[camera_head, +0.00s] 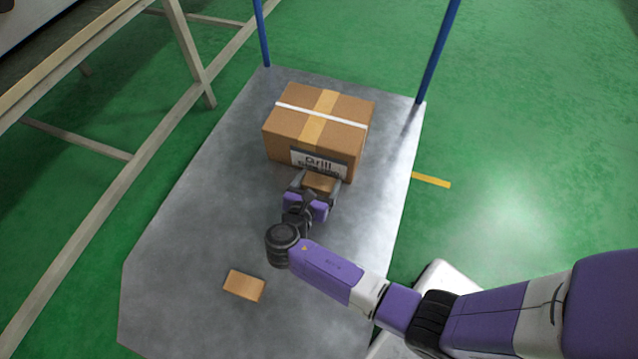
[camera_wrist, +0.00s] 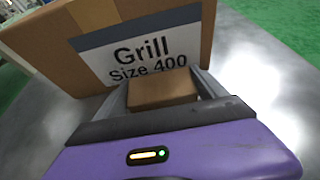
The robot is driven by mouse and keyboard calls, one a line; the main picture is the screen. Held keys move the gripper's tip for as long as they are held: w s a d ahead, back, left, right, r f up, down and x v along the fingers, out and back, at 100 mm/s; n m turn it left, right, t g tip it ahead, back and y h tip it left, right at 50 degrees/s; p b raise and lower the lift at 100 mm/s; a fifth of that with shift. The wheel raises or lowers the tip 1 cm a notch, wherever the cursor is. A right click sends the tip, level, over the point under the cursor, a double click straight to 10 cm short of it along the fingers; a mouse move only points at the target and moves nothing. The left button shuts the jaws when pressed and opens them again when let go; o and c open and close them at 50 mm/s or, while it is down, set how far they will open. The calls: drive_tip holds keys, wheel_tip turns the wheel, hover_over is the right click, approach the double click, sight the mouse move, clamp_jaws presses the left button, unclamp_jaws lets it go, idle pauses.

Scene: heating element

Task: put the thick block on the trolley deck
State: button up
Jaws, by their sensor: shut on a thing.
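My gripper (camera_head: 318,187) is shut on a brown block (camera_head: 320,182), low over the grey trolley deck (camera_head: 195,200), just in front of a carton. In the wrist view the block (camera_wrist: 163,90) sits between the two fingers, and its top and near side show. I cannot tell whether the block touches the deck or the carton. A second flat brown block (camera_head: 244,285) lies on the deck at the near end. The views do not clearly show which block is thicker.
A taped carton (camera_head: 318,125) labelled Grill stands on the deck behind my gripper. Blue posts (camera_head: 437,52) rise at the far corners. A beige frame (camera_head: 185,50) stands at the left. The deck's left side is bare.

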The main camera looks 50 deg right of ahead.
drive_tip(key=shift+f, duration=0.1)
drive_tip(key=o, duration=1.3)
drive_tip(key=shift+o, duration=0.2)
drive_tip(key=shift+r, duration=0.25)
drive_tip(key=p+v, duration=0.5)
drive_tip(key=v, duration=0.6)
drive_tip(key=shift+s+a+r+p, duration=0.1)
drive_tip(key=shift+s+a+p, duration=0.1)
drive_tip(key=shift+a+p, duration=0.15)
